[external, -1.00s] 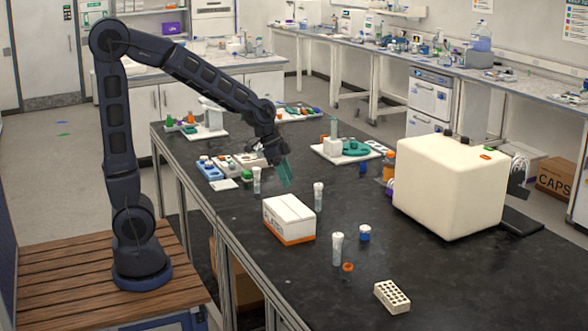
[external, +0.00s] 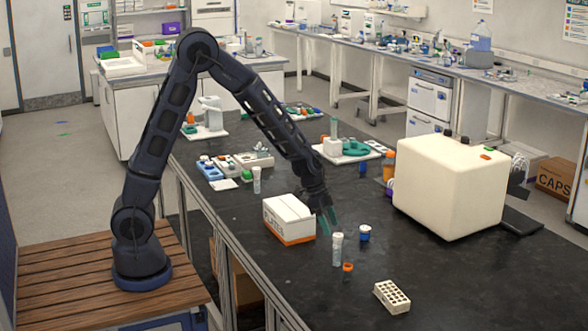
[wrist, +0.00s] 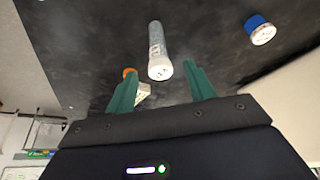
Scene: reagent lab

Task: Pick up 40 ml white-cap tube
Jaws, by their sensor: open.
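A clear tube with a white cap (external: 337,249) stands upright on the black bench, just in front of my gripper (external: 330,225). In the wrist view, the white-cap tube (wrist: 158,52) shows cap nearest, between the two teal fingers in the picture. My gripper (wrist: 161,84) is open, its fingers apart on either side of the cap and not visibly touching it. Another white-cap tube (external: 257,180) stands farther back at the left. A third, seen earlier behind the box, is hidden by my arm. Volume marks are too small to read.
A white box (external: 289,219) stands close left of my gripper. A blue-capped vial (external: 365,234) and an orange-capped vial (external: 347,269) flank the near tube. A white rack (external: 392,297) lies nearer, and a large cream machine (external: 450,185) stands right.

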